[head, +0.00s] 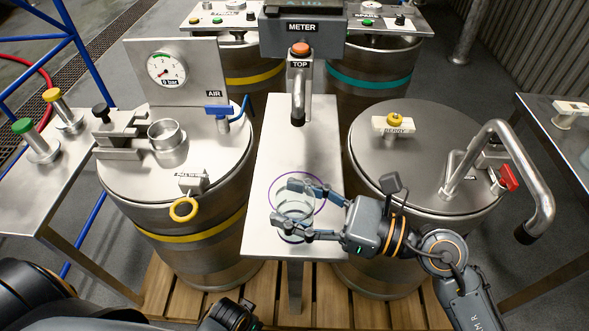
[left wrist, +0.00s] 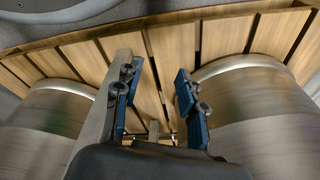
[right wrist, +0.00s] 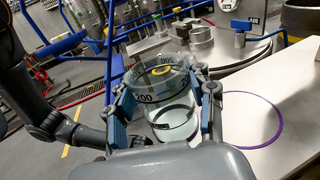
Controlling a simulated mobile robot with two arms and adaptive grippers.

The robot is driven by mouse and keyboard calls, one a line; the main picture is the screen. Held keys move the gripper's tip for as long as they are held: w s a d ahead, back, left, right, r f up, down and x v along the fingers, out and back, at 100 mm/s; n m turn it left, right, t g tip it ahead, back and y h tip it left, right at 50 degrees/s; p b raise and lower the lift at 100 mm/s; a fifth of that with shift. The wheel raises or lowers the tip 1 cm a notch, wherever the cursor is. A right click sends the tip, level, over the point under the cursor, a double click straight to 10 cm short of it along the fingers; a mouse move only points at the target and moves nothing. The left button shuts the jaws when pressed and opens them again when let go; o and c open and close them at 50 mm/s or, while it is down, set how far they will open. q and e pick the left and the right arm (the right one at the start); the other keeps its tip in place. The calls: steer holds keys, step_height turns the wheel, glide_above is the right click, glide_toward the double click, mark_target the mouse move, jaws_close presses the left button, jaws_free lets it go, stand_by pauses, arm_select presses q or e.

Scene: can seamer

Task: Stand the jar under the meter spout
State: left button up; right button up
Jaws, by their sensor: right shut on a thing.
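A clear glass jar (right wrist: 160,108) with dark markings is between the fingers of my right gripper (head: 306,210), which is shut on its sides. The jar also shows in the head view (head: 294,205), looking about upright, near the front end of the steel table. A purple ring (right wrist: 252,120) is marked on the table; in the right wrist view it lies to the right of the jar. The meter spout (head: 298,112) hangs down behind the jar, under the box labelled METER (head: 302,38). My left gripper (left wrist: 158,105) is open and empty above wooden slats.
The steel table (head: 270,140) is narrow, with a drum lid on each side. The left lid (head: 130,180) carries a gauge panel, a cup and a yellow pull ring. The right lid (head: 380,165) carries a yellow knob and a bent pipe (head: 500,140). The table between spout and jar is bare.

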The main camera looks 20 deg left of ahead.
steer(key=w+a+f, duration=0.1)
steer(key=w, duration=0.2)
steer(key=w+a+f, duration=0.1)
steer(key=w, duration=0.2)
steer(key=w+a+b, duration=0.1)
steer(key=w, duration=0.3)
steer(key=shift+w+f, duration=0.1)
steer(key=shift+f, duration=0.65)
arm_select(q)
steer(key=r, duration=0.1)
steer(key=w+r, duration=0.1)
steer(key=r, duration=0.2)
steer(key=shift+w+r, duration=0.15)
steer(key=shift+w, duration=0.2)
arm_select(e)
steer(key=shift+f, duration=0.1)
steer(key=o, duration=1.3)
arm_select(q)
steer(key=shift+w+r, duration=0.15)
steer(key=shift+r, duration=0.25)
steer(key=shift+r, duration=0.1)
